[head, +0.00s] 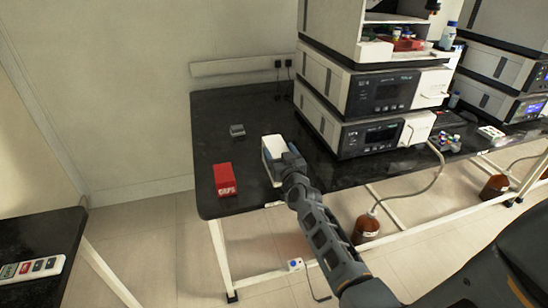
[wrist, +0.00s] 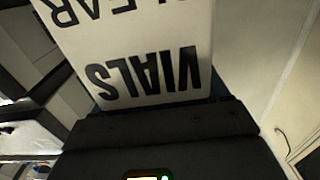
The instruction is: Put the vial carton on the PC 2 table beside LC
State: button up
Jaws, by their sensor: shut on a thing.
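The vial carton (head: 272,147) is a white box held in my gripper (head: 287,165) at the left end of a black-topped table (head: 215,125). In the wrist view the white carton (wrist: 150,45) fills the upper middle, with "VIALS" and part of "CLEAR" printed upside down. My gripper (wrist: 155,105) is shut on it. The carton is between a red box and the stacked LC instrument (head: 375,95). I cannot tell whether its underside touches the table top.
The red box marked "CAPS" (head: 228,180) stands left of the carton near the front edge. A small grey object (head: 237,131) lies farther back. The table's back left is clear. A brown bottle (head: 366,228) stands below the table. Another dark table (head: 35,245) is at lower left.

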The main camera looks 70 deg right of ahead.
jog(key=s+d+r+b, duration=0.4)
jog(key=s+r, duration=0.2)
jog(key=s, duration=0.3)
jog(key=shift+d+b, duration=0.25)
jog(key=shift+b, duration=0.15)
